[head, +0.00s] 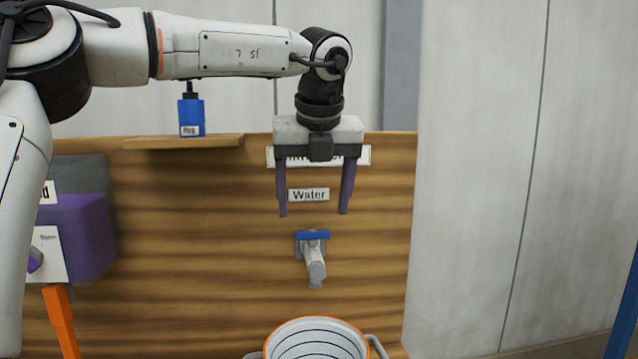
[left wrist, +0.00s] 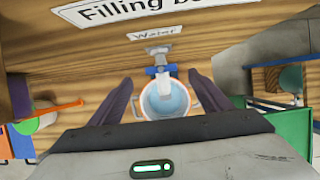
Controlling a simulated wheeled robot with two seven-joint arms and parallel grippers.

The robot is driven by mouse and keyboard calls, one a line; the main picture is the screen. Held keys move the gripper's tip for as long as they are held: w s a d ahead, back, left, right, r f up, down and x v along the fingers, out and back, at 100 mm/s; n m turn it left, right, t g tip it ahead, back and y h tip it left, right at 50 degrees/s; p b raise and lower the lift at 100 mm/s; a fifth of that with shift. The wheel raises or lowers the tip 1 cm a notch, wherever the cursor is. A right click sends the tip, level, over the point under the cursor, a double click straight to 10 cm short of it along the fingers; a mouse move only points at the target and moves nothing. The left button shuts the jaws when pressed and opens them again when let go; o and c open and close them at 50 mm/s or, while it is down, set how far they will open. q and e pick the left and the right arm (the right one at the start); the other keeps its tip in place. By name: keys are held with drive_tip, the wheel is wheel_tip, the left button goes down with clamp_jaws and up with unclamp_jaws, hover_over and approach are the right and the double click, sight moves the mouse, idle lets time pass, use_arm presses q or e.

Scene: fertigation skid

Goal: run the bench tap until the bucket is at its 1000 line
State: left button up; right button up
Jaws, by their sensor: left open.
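The bench tap (head: 316,266) is grey-white with a blue handle (head: 312,235) lying crosswise on top, on a wooden board below the "Water" label. The bucket (head: 316,322), white with an orange rim and dark rings inside, stands below the spout, cut off by the lower edge. In the left wrist view the bucket (left wrist: 149,112) has a pale blue inside, partly hidden by the tap (left wrist: 166,82). I cannot read its lines or tell its water level. No stream is clearly visible. My left gripper (head: 312,213) is open and empty, pointing down above the tap handle. My right gripper is not in view.
A blue bottle (head: 191,116) stands on a small wooden shelf (head: 185,142) at upper left. A purple box (head: 88,235) with an orange bar (head: 61,322) beneath it is at left. Green furniture (left wrist: 293,127) shows at right in the wrist view. Pale wall panels lie right of the board.

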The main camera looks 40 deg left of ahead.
sight(313, 232)
use_arm(q)
drive_tip(key=x, duration=0.6)
drive_tip(key=shift+w, duration=0.1)
drive_tip(key=shift+c, duration=0.4)
drive_tip(key=c, duration=1)
